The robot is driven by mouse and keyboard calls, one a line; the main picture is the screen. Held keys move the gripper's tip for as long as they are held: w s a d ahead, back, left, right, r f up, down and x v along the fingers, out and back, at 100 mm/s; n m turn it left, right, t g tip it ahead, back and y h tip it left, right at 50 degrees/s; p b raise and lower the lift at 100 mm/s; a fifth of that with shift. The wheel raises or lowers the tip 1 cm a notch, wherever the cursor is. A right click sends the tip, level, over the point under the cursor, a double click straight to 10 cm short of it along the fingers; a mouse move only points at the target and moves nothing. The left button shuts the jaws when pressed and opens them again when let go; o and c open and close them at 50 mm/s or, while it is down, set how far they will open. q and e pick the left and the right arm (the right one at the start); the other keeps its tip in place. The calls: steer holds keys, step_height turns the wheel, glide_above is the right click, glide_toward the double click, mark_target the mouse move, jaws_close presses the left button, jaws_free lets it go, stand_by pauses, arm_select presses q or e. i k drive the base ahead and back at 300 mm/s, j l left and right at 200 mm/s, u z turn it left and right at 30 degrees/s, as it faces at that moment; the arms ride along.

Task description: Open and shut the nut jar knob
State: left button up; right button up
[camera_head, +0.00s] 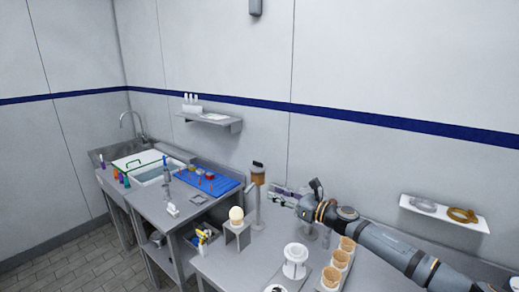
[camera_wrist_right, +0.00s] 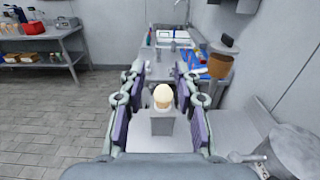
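A brown-filled jar with a dark top (camera_head: 258,176), which looks like the nut jar, stands on a grey post at the back of the counter. It also shows right of the fingers in the right wrist view (camera_wrist_right: 220,66). Its knob is too small to make out clearly. My right gripper (camera_head: 279,197) reaches in from the right, just right of the jar and apart from it. In the wrist view its two purple-padded fingers (camera_wrist_right: 160,82) are wide apart with nothing held between them. My left gripper is in neither view.
A white stand (camera_head: 295,260) and a rack of cones (camera_head: 338,263) are below my right arm.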

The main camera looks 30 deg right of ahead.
mark_target(257, 164)
steer(key=i+l, duration=0.25)
steer(key=i, duration=0.2)
steer(key=i+l, duration=0.25)
steer(key=i, duration=0.15)
